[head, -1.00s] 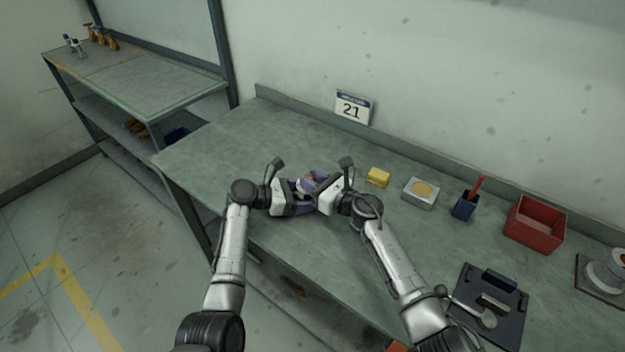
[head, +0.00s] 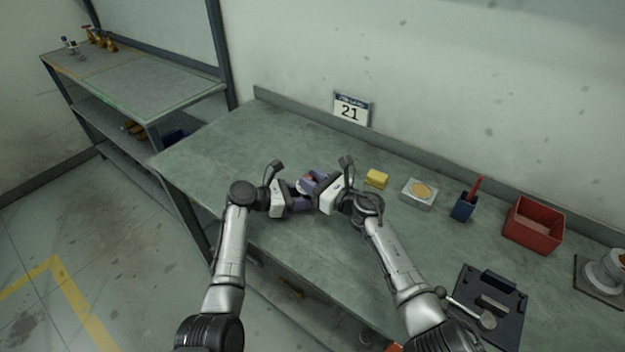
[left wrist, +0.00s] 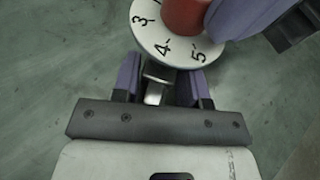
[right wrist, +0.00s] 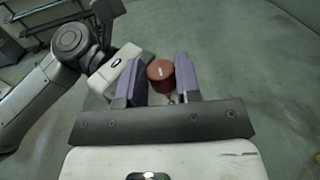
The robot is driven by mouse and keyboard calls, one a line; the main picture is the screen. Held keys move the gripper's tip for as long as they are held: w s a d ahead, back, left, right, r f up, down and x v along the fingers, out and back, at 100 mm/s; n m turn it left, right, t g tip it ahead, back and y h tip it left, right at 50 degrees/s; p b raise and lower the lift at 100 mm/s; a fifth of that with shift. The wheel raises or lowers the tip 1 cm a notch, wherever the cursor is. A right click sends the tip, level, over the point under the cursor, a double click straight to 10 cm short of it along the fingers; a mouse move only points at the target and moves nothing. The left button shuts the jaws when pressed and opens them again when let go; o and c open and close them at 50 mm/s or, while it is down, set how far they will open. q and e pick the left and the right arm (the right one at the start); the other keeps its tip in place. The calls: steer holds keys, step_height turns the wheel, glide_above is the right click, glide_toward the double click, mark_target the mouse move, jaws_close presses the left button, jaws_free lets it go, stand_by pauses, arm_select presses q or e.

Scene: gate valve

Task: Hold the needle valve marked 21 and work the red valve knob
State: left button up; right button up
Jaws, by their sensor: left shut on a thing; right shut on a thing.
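The needle valve shows as a white dial (left wrist: 170,42) with black numerals, including 3, 4 and 5, and a metal body (left wrist: 155,88) below it. My left gripper (left wrist: 160,80) is shut on the metal body. The red valve knob (right wrist: 160,72) sits above the dial. My right gripper (right wrist: 160,78) is shut on the knob, with one purple finger on each side. In the head view my left gripper (head: 296,193) and right gripper (head: 312,183) meet over the bench, and their fingers mostly hide the valve. No 21 is readable on the valve itself.
A sign reading 21 (head: 351,110) stands at the back of the bench (head: 220,150).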

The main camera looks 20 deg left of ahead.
steer(key=shift+s+a+f, duration=0.15)
steer(key=shift+s+f, duration=0.05)
steer(key=shift+f, duration=0.1)
steer(key=o, duration=0.9)
steer(key=shift+w+r, duration=0.15)
steer(key=shift+d, duration=0.85)
steer(key=v, duration=1)
steer(key=shift+s, duration=0.45)
steer(key=shift+d+r, duration=0.15)
